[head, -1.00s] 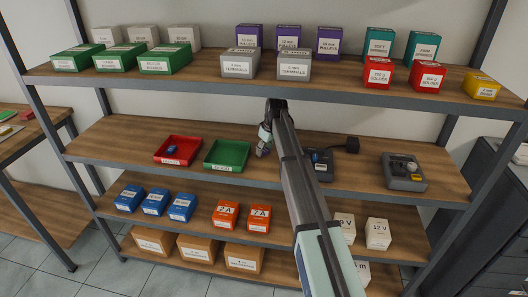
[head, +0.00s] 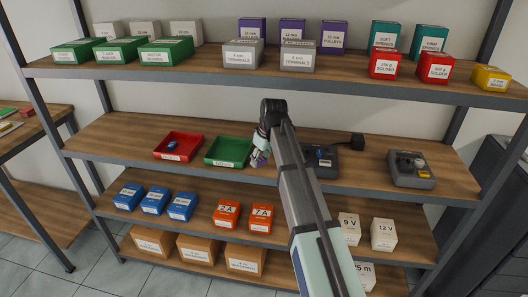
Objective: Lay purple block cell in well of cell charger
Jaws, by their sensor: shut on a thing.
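My gripper (head: 259,150) hangs over the middle shelf, just right of the green tray, its fingers pointing down. It is shut on a small purple and pale piece, seemingly the purple block cell (head: 260,158), mostly covered by the fingers. A dark charger-like unit (head: 328,172) with a blue piece in it sits on the same shelf, to the right of my gripper. My arm covers part of its left side. Its wells are too small to make out. A second dark grey unit (head: 411,181) with a round pale part on top stands further right.
A red tray (head: 181,147) holding a blue piece and a green tray (head: 229,152) stand left of my gripper. A black plug block (head: 357,140) lies behind the charger-like unit. The boxed upper shelf (head: 150,69) overhangs. Bare wood lies between the two units.

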